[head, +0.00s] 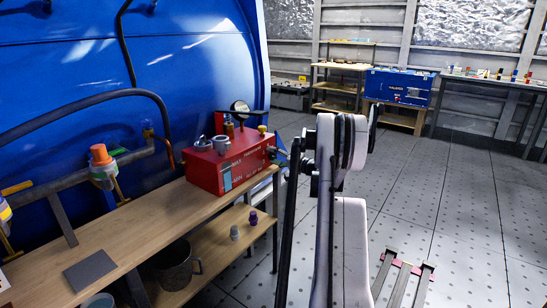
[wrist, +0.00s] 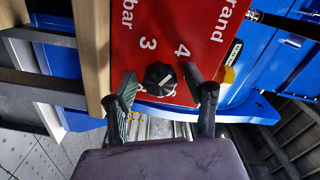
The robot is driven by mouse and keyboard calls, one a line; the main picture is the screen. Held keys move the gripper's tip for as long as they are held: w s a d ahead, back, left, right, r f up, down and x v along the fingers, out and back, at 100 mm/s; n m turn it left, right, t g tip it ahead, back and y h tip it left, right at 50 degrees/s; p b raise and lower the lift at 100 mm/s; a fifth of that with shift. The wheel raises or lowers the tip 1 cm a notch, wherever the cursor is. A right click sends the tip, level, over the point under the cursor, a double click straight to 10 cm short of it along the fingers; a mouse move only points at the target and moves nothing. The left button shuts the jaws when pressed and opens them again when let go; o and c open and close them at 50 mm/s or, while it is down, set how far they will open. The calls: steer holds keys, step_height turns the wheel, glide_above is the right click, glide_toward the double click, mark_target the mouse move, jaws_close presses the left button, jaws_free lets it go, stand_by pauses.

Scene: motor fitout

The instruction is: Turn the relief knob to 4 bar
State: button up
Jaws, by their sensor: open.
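The relief knob (wrist: 160,78) is black and ribbed, on a red panel (wrist: 165,35) printed with "3", "4" and "bar". A light mark shows on its face, but I cannot tell exactly which number it points to. My gripper (wrist: 163,98) is open, with one dark finger to the left of the knob and one to the right; both look apart from it. In the head view the red box (head: 228,165) stands on a wooden bench, and my gripper (head: 280,155) is at its right end. The knob is not clearly visible there.
The wooden bench (head: 150,215) runs along a large blue hull (head: 180,70). A metal mug (head: 175,268) and small purple and grey parts sit on the lower shelf. A pipe with an orange-capped valve (head: 101,160) is left of the box. The floor to the right is largely clear.

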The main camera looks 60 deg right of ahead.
steer(key=s, duration=1.2)
steer(key=shift+a, duration=0.15)
